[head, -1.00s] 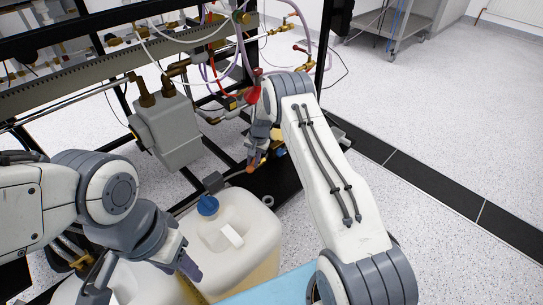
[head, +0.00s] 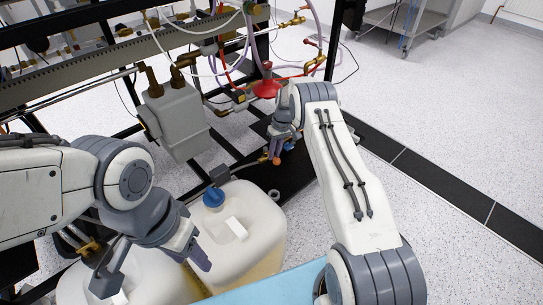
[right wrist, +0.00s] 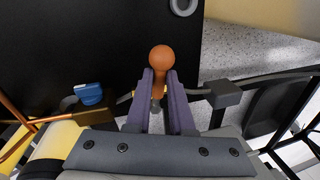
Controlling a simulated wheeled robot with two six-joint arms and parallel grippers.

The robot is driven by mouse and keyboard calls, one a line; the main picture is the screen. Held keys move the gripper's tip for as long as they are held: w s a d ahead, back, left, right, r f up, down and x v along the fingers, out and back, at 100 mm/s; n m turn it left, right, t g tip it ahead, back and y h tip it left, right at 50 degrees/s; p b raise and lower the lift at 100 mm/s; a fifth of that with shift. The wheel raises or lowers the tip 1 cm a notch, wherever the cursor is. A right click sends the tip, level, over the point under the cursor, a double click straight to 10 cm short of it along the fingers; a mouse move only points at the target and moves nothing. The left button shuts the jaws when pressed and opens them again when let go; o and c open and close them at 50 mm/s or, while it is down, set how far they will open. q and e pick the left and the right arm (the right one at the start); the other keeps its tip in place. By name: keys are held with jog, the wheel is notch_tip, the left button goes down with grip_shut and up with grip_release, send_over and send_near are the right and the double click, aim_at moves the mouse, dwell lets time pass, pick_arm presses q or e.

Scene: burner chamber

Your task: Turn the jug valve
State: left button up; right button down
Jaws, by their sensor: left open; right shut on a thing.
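The jug valve shows as a lever with an orange round knob (head: 276,160), low on the black frame behind the jug. It also shows in the right wrist view (right wrist: 160,60), sticking up between two purple fingers. My right gripper (head: 283,145) is shut on this lever just below the knob; its fingers (right wrist: 160,95) hide part of the stem. A whitish jug (head: 255,240) with a blue cap (head: 213,197) stands in front of the valve. My left gripper (head: 155,268) is open and empty over the jugs at the lower left.
A second whitish jug (head: 165,275) stands partly under my left gripper. A grey box-like vessel (head: 180,118) and a red funnel-like part (head: 266,88) hang on the rig above. A light blue surface (head: 270,288) lies at the front. Speckled floor is clear at right.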

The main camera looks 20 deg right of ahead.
jog(key=shift+w+d+n+b, duration=0.2)
jog(key=shift+d+n+b, duration=0.4)
jog(key=shift+n, duration=0.5)
jog(key=c, duration=0.8)
grip_release()
jog(key=r+p, duration=0.1)
jog(key=r, duration=0.2)
jog(key=d+r+p, duration=0.1)
jog(key=r+p, duration=0.1)
jog(key=r, duration=0.2)
jog(key=w+d+r+p, duration=0.1)
jog(key=r, duration=0.2)
jog(key=shift+r+p, duration=0.15)
jog(key=shift+p, duration=0.15)
jog(key=shift+a+r, duration=0.1)
